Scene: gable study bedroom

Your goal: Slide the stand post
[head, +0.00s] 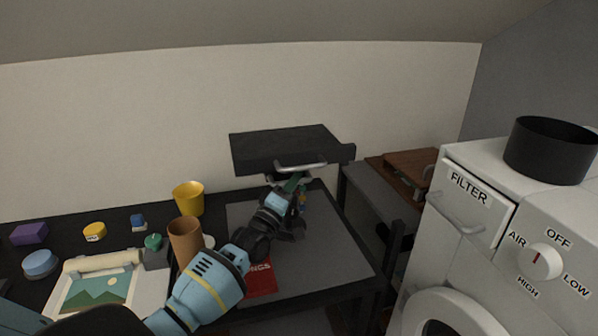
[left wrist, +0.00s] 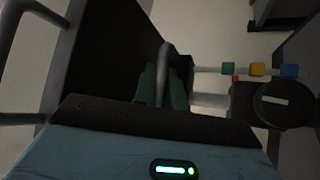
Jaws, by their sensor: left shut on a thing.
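A dark stand with a wide, flat black top (head: 278,148) is at the back of the desk, against the pale wall. A grey bar handle (head: 302,167) is on its front. My left gripper (head: 292,183) reaches up to this handle from the lower left. In the left wrist view its green fingers (left wrist: 162,88) are shut on the handle (left wrist: 166,60), which passes between them. The stand's post is mostly hidden behind my gripper and arm. My right gripper is not in view.
A yellow cup (head: 188,198), a brown cup (head: 185,240), a red book (head: 261,279) and a picture sheet (head: 98,292) are on the desk. Coloured beads on a rod (left wrist: 257,69) are beside the stand. A white washer-like machine (head: 470,240) stands at right.

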